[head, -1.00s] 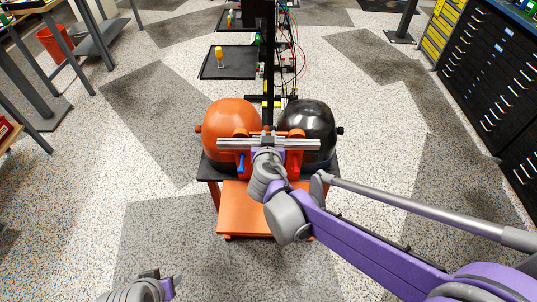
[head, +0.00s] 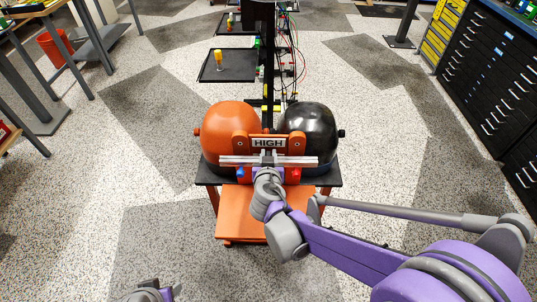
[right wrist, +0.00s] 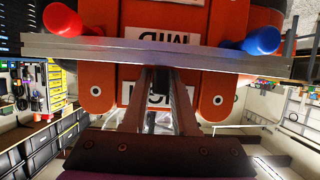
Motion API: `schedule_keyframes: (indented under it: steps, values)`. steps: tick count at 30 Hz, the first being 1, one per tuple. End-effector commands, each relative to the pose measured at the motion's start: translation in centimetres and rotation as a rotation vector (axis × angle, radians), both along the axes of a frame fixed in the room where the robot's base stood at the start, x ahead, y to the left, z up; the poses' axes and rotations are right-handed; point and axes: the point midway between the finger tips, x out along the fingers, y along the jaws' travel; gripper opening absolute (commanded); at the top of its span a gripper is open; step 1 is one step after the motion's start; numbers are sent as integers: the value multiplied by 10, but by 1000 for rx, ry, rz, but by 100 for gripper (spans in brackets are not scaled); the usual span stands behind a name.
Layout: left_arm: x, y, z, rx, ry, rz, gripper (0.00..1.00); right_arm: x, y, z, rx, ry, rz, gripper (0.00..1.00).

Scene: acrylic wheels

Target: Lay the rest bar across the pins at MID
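The rest bar (head: 300,161) is a long silver bar, held level in front of the orange rack (head: 240,145). My right gripper (head: 267,160) is shut on it near the middle; the right wrist view shows the fingers (right wrist: 160,75) meeting the bar (right wrist: 100,50). That view is upside down. In it the red pin (right wrist: 62,19) and blue pin (right wrist: 262,40) flank the MID label (right wrist: 170,37) and lie just on the lower side of the bar in the room. Whether bar and pins touch is unclear. The HIGH label (head: 268,143) shows above the bar. My left gripper (head: 155,292) is at the bottom left.
An orange rounded tank (head: 228,125) and a black one (head: 312,125) stand behind the rack on a dark-topped stand. An orange lower shelf (head: 240,220) juts out below. A black tray (head: 230,67) sits farther back. The floor to both sides is open.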

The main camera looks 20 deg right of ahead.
Motion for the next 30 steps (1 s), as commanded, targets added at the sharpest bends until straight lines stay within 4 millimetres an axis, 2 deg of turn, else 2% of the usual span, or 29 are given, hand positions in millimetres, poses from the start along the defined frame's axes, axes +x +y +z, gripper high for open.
schedule_keyframes:
  steps: [1,3,14,17,30]
  values:
    - [0,0,0,0,0,0,50,0,0,0,0,0,0,38]
    - [0,0,0,0,0,0,50,0,0,1,0,0,0,50]
    - [0,0,4,0,-1,0,50,0,0,6,0,0,0,50]
    - [0,0,6,0,-2,0,50,-12,4,10,1,0,2,50]
    - [1,0,26,0,-9,0,50,-90,27,44,1,0,3,50]
